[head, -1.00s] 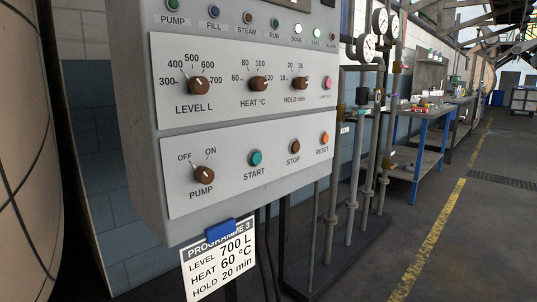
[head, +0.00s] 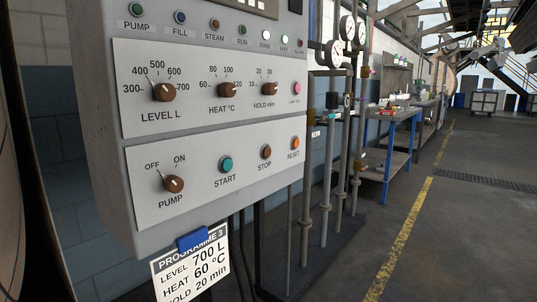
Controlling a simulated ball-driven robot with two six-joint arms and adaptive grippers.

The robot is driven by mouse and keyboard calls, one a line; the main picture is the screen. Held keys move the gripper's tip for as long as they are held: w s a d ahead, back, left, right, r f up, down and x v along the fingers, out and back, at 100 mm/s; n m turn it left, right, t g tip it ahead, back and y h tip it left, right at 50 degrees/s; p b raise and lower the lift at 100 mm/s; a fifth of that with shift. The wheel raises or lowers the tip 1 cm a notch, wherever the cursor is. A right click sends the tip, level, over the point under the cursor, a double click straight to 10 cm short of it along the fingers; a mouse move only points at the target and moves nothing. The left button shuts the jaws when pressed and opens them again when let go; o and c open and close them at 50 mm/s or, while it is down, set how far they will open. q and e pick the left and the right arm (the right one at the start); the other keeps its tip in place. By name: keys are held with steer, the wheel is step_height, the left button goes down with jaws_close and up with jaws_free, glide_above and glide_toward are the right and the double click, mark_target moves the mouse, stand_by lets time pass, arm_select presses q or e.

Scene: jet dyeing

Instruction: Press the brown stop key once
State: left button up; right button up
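The brown stop key (head: 266,151) is a small round button above the label STOP on the lower plate of the grey control panel (head: 110,180). It sits between the teal start key (head: 226,164) and the orange reset key (head: 295,142). The brown pump knob (head: 173,184) is at the lower left of the same plate. Neither of my grippers shows in the head view, and nothing covers the stop key.
Level, heat and hold knobs sit on the upper plate (head: 200,125). A programme card (head: 189,268) hangs below under a blue clip. Pipes and gauges (head: 333,53) stand right of the panel. A blue workbench (head: 387,160) is farther back. Grey floor is open at right.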

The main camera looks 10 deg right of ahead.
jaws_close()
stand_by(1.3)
